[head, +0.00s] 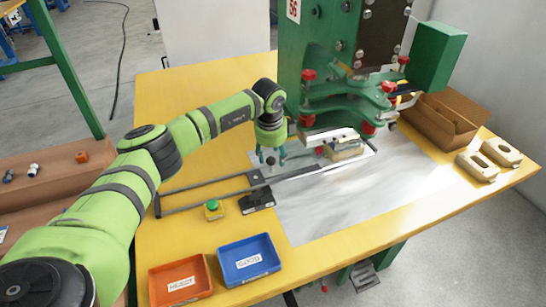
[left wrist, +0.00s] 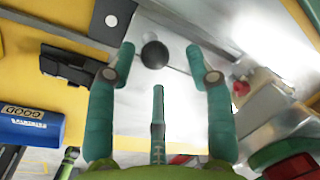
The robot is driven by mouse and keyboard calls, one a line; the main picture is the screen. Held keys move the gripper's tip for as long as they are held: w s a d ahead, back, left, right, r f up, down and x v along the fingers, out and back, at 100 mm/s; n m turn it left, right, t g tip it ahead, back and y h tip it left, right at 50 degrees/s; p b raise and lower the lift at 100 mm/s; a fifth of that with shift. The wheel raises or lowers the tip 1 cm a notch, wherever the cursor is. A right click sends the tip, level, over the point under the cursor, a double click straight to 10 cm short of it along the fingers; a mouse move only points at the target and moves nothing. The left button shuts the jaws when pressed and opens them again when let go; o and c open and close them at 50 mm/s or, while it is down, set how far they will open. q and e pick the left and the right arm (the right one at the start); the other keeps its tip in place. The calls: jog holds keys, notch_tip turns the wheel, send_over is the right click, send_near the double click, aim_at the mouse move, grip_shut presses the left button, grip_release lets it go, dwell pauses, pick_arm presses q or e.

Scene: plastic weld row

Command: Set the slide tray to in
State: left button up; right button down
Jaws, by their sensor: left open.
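The slide tray is a pale metal plate (left wrist: 160,110) below my left gripper in the left wrist view, with a round black knob (left wrist: 154,54). In the head view, dark slide rails (head: 205,194) run from the table's left side toward the green press (head: 325,60). My left gripper (head: 269,158) points down over the rails, just left of the press. Its teal fingers are open and empty, and the knob shows between the fingertips (left wrist: 160,62). I cannot tell how far above the knob they are. My right gripper is out of view.
A tan block (head: 345,152) lies under the press head. A green button (head: 212,205), an orange reject bin (head: 180,281) and a blue good bin (head: 249,260) are at the front left. A cardboard box (head: 438,122) stands at the right. The front metal sheet (head: 335,207) is clear.

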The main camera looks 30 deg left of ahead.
pick_arm(q)
notch_tip(320, 180, up, 10)
jog(key=s, duration=0.2)
jog(key=shift+d, duration=0.35)
